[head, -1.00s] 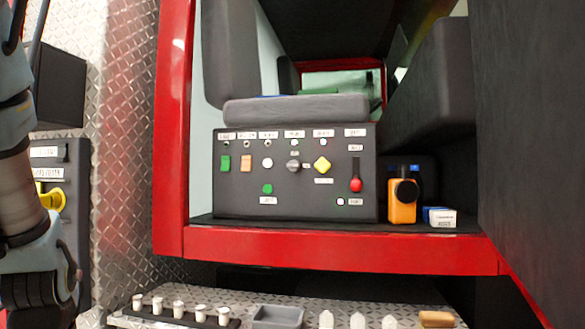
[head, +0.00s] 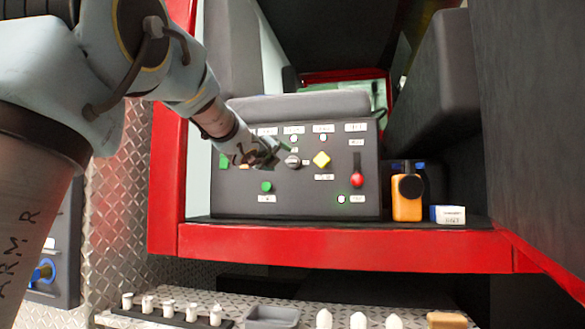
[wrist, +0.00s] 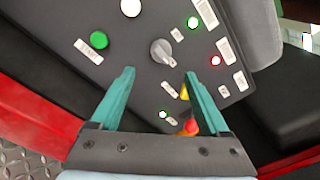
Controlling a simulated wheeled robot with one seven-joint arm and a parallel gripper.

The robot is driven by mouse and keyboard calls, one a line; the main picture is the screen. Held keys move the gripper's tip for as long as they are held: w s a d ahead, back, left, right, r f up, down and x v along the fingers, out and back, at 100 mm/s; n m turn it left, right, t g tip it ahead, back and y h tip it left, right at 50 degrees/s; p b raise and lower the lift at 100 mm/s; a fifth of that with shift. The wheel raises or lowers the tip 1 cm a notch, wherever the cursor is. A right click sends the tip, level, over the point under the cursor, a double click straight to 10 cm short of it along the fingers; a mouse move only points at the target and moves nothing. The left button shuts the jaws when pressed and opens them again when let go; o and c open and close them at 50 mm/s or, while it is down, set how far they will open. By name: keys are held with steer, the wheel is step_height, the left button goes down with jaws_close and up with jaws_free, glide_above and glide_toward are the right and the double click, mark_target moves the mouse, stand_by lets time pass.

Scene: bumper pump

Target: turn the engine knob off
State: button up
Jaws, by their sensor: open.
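The grey engine knob (head: 292,162) sits in the middle of the black control panel (head: 225,200) in the head view. In the wrist view the knob (wrist: 162,52) shows whole, just beyond and between the fingertips, with its raised grip tilted. My gripper (head: 268,152) is in front of the panel, just left of the knob in the head view. Its two green fingers (wrist: 159,75) are spread with nothing between them. The knob's label is too small to read. I cannot tell the exact gap between fingertips and panel.
A green button (head: 267,187) is below left. An orange device (head: 407,200) stands right of the panel on the red-edged shelf (head: 350,247).

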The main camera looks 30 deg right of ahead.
mark_target(290, 161)
steer(key=p+x, duration=0.5)
steer(key=x, duration=0.4)
steer(key=shift+w+d+r, duration=0.1)
steer(key=shift+d+r, duration=0.1)
steer(key=shift+d, duration=0.05)
steer(key=shift+w+d+f, duration=0.15)
steer(key=shift+w+d, duration=0.3)
jaws_close()
